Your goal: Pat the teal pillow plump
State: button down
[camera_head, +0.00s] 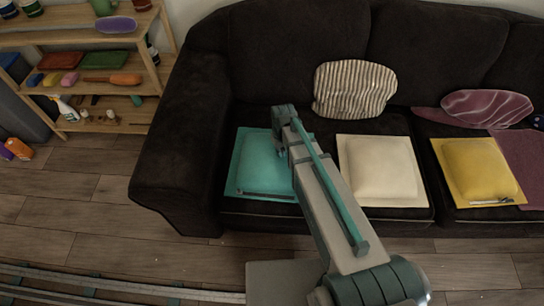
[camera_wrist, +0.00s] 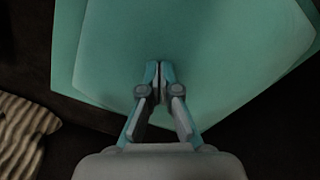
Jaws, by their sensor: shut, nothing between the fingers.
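The teal pillow (camera_head: 258,160) lies flat on the left seat of the dark sofa, with a puffed middle and a flat teal border. My gripper (camera_head: 281,152) is over the right part of the pillow, and my arm hides its right edge. In the wrist view the pillow (camera_wrist: 205,45) fills the upper middle. My gripper (camera_wrist: 158,66) is shut and empty there, its fingertips together over the near part of the pillow. I cannot tell whether the fingertips touch the cloth.
A cream pillow (camera_head: 380,168) and a yellow pillow (camera_head: 480,170) lie to the right on the sofa (camera_head: 185,130). A striped cushion (camera_head: 352,90) leans on the backrest; it also shows in the wrist view (camera_wrist: 22,135). A wooden shelf (camera_head: 100,39) with several items stands at the left.

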jog(key=shift+f, duration=0.15)
jog(key=shift+r+p, duration=1.2)
jog(key=shift+r, duration=0.45)
jog(key=shift+d, duration=0.1)
